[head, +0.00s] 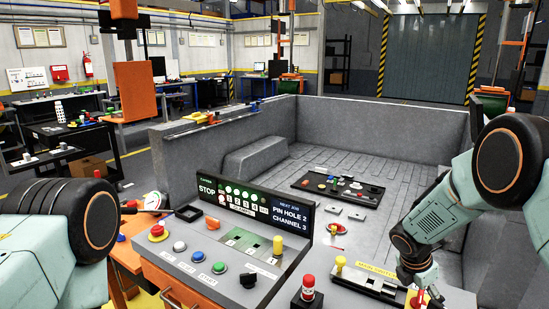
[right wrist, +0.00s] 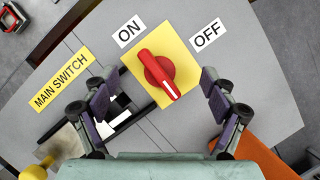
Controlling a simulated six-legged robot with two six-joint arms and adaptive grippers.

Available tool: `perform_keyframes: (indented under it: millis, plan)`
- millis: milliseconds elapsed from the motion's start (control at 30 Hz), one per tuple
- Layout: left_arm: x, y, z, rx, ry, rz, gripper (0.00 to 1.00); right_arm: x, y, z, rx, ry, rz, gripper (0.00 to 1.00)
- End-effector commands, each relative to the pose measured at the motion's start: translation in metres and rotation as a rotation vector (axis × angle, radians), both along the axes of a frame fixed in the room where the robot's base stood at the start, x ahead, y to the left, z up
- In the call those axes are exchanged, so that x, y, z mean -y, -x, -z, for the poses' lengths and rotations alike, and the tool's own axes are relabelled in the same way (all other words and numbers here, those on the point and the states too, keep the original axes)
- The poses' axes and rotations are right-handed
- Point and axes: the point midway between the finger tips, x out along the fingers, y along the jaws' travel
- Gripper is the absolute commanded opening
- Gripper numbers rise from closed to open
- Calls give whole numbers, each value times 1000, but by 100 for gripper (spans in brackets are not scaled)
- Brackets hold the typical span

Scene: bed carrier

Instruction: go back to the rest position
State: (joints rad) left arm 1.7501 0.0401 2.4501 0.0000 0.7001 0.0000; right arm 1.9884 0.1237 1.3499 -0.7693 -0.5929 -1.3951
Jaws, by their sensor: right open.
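My right gripper (right wrist: 158,98) is open, with one finger on each side of the red rotary knob (right wrist: 157,74) in the right wrist view. The knob sits on a yellow plate (right wrist: 185,55) between ON and OFF labels, beside a yellow MAIN SWITCH label (right wrist: 60,78). A white mark lies on the knob's lower end. I see a gap between the fingers and the knob. In the head view my right gripper (head: 417,281) is low over the panel at the lower right, above the red knob (head: 420,299). My left arm shows at the left edge, but its gripper is out of view.
A control console (head: 215,255) with buttons and a STOP display (head: 240,203) stands in front. A yellow-topped lever (head: 340,263) and a red-topped post (head: 308,287) stand near my right arm. Behind is a grey walled bed (head: 350,150) holding a dark tray (head: 310,184).

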Motion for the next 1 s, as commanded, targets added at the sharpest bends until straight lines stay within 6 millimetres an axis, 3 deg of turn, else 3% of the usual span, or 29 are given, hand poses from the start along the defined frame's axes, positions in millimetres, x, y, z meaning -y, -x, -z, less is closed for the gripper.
perform_keyframes:
  millis: [500, 1000]
  plan:
    - [0, 0, 30, 0, 0, 0, 40, 2, 3, 2, 1, -2, -558, 85]
    - [0, 0, 33, 0, 0, 0, 40, 3, 3, 1, 1, 0, -668, 85]
